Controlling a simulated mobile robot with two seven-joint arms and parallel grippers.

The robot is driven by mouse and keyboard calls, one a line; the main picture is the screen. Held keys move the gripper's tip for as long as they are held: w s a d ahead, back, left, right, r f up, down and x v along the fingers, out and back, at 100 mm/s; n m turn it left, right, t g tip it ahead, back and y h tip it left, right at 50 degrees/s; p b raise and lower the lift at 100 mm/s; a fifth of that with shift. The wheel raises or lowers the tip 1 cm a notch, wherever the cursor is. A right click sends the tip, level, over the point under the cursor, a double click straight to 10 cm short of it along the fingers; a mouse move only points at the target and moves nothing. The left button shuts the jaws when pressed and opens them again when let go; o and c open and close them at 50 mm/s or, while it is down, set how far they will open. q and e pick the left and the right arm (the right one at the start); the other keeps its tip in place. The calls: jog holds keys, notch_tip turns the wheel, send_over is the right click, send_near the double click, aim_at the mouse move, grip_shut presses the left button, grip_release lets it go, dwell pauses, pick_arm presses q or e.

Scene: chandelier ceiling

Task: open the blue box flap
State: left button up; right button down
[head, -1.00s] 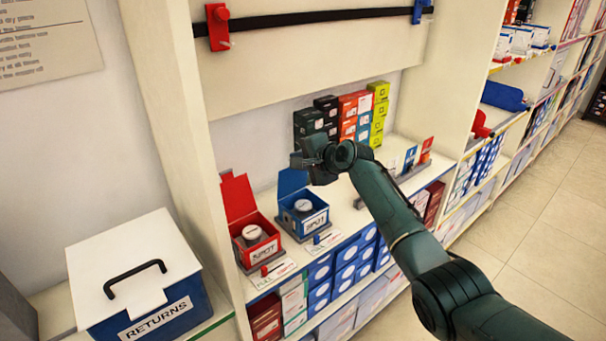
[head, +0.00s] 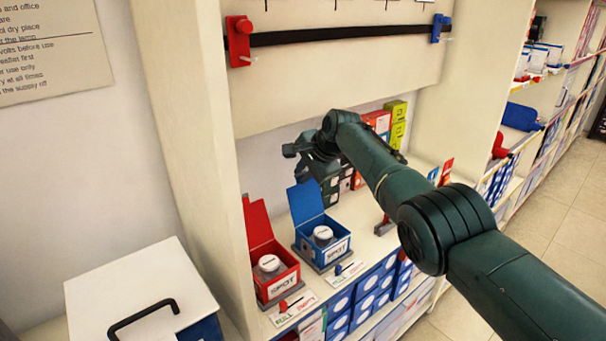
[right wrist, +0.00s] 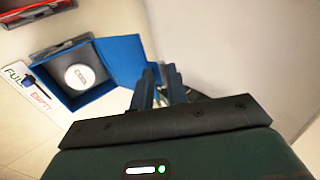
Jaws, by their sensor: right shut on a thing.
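The blue box (head: 334,247) stands on the shelf with a round white-topped item inside. Its blue flap (head: 305,200) stands up and leans back, so the box is open on top. My right gripper (head: 298,166) is at the upper edge of the flap, its arm coming in from the right. In the right wrist view the flap (right wrist: 123,58) spreads out from the box (right wrist: 71,92), and my right gripper's fingers (right wrist: 160,72) are shut at the flap's outer edge. The exact grip is partly hidden. My left gripper is not in view.
A red box (head: 275,284) with its lid raised stands just left of the blue box. Small stacked cartons (head: 377,122) stand behind my right arm. A returns box (head: 140,300) is at the lower left. A shelf upright (head: 190,130) rises left of the red box.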

jog(key=shift+w+a+r, duration=0.1)
jog(key=shift+w+r, duration=0.05)
jog(key=shift+r, duration=0.05)
dwell(0.4)
jog(key=c, duration=1.7)
grip_release()
jog(key=shift+c, duration=0.2)
jog(key=shift+o, duration=0.5)
jog(key=shift+f, duration=0.15)
